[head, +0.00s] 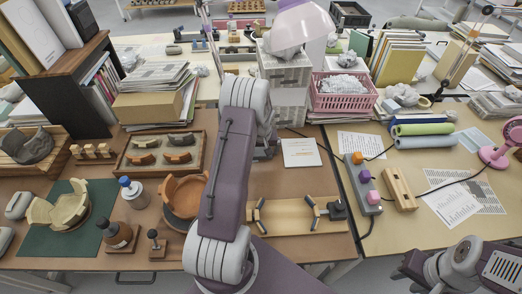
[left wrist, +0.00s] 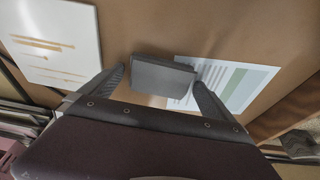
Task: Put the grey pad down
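The grey pad (left wrist: 162,80) is a small grey block in the left wrist view, over the brown table and next to a printed sheet. My left gripper (left wrist: 160,78) has its two dark fingers spread on either side of it. A strip of brown shows between the left finger and the pad; the right fingertip is close to the pad's right edge, and I cannot tell if it touches. In the head view my left arm hides this gripper and the pad. My right arm shows at the lower right of the head view; its fingers are not clear.
A white card (head: 301,152) lies right of my left arm. A wooden board with dark clamps (head: 300,214), a brown bowl (head: 184,196), a blue-capped bottle (head: 133,192) and a pink basket (head: 341,94) stand around. A cream bowl sits on a green mat (head: 40,240) at left.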

